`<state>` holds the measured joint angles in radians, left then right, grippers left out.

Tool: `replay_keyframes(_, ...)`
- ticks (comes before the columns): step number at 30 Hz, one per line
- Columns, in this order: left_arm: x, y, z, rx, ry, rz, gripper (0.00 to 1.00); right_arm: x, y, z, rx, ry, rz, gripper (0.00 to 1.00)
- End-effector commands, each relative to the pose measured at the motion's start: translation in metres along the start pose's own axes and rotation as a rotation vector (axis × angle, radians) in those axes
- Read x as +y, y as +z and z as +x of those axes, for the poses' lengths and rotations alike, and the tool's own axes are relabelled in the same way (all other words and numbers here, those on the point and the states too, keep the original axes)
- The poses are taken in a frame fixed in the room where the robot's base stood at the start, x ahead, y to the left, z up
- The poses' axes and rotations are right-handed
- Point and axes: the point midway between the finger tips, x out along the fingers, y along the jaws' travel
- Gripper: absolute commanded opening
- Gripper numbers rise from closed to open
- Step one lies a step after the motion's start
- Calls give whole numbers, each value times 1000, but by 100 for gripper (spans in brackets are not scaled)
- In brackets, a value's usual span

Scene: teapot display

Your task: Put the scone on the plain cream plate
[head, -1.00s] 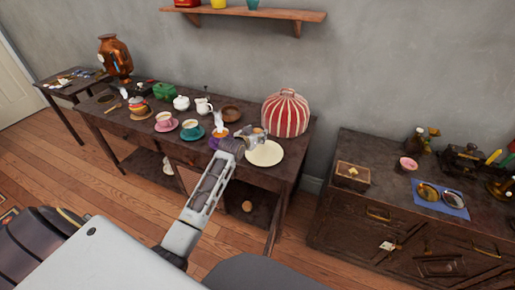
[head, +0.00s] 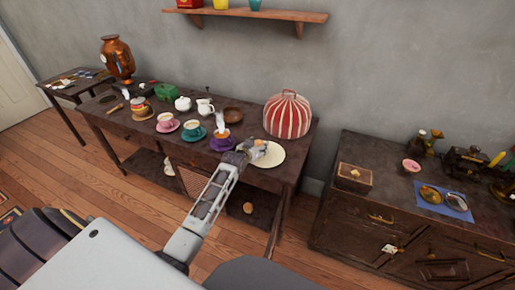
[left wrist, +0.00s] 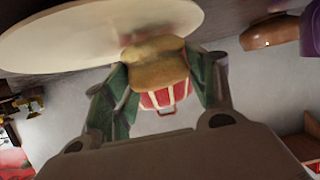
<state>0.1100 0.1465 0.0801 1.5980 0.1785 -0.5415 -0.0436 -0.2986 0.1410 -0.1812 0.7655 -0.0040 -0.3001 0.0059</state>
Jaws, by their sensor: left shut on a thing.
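The scone (left wrist: 155,68) is golden brown and sits between the fingers of my left gripper (left wrist: 160,80) in the left wrist view. In the head view my left gripper (head: 257,151) is at the left part of the plain cream plate (head: 272,157), with the scone small and partly hidden there. The plate also fills the upper left of the left wrist view (left wrist: 60,40), close to the scone. I cannot tell whether the scone touches the plate. My right gripper is not in view.
A red-and-white striped tea cosy (head: 288,116) stands just behind the plate. A purple cup and saucer (head: 222,143), a teal one (head: 193,132) and a pink one (head: 166,124) stand to the left.

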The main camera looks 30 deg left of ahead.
Motion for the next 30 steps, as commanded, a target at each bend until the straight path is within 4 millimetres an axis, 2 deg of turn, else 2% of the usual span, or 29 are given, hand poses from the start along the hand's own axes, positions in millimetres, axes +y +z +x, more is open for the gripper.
replay_keyframes(5,0,7,3,1,0,0,33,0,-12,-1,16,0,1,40)
replay_keyframes(16,0,9,4,1,0,0,33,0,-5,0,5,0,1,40)
replay_keyframes(17,0,9,4,1,0,0,60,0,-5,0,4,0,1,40)
replay_keyframes(21,0,9,4,1,0,0,78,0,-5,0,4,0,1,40)
replay_keyframes(30,0,9,4,1,0,0,79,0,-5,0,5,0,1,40)
